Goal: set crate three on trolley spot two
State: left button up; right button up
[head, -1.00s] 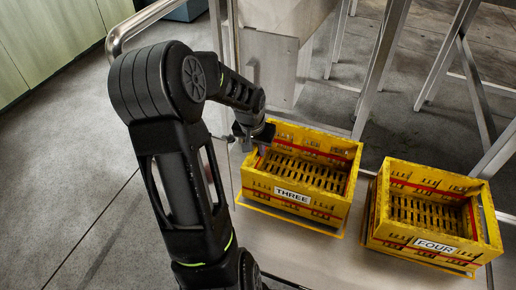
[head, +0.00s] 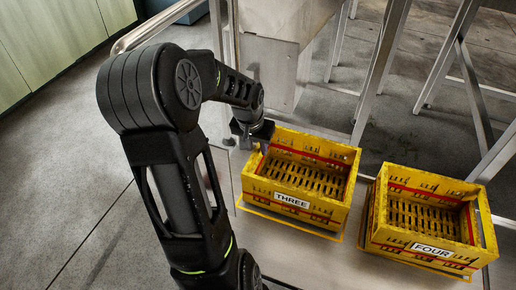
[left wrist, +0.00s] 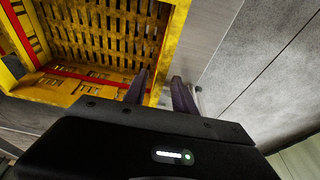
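Crate three (head: 300,208) is a yellow slatted crate with a red stripe and a THREE label. It sits upright and empty on a yellow-outlined spot (head: 285,225) of a steel top. My left gripper (head: 251,143) is at its left wall, pointing down. In the left wrist view, my left gripper (left wrist: 160,92) is open, with one finger inside crate three (left wrist: 100,45) and one outside, the wall's rim between them. A gap shows beside the outer finger. My right gripper is not in view. Trolley spot two cannot be identified.
Yellow crate four (head: 405,253) stands to the right of crate three, on another yellow outline, with a narrow gap between. Steel legs (head: 380,70) and a steel housing (head: 270,72) stand behind. A curved rail (head: 150,25) is at the back left. Open floor (head: 60,180) lies left.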

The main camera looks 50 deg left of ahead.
pick_arm(q)
jog(key=p+v, duration=0.2)
jog(key=v, duration=0.5)
jog(key=shift+s+r, duration=0.1)
jog(key=shift+r, duration=0.25)
dwell(0.4)
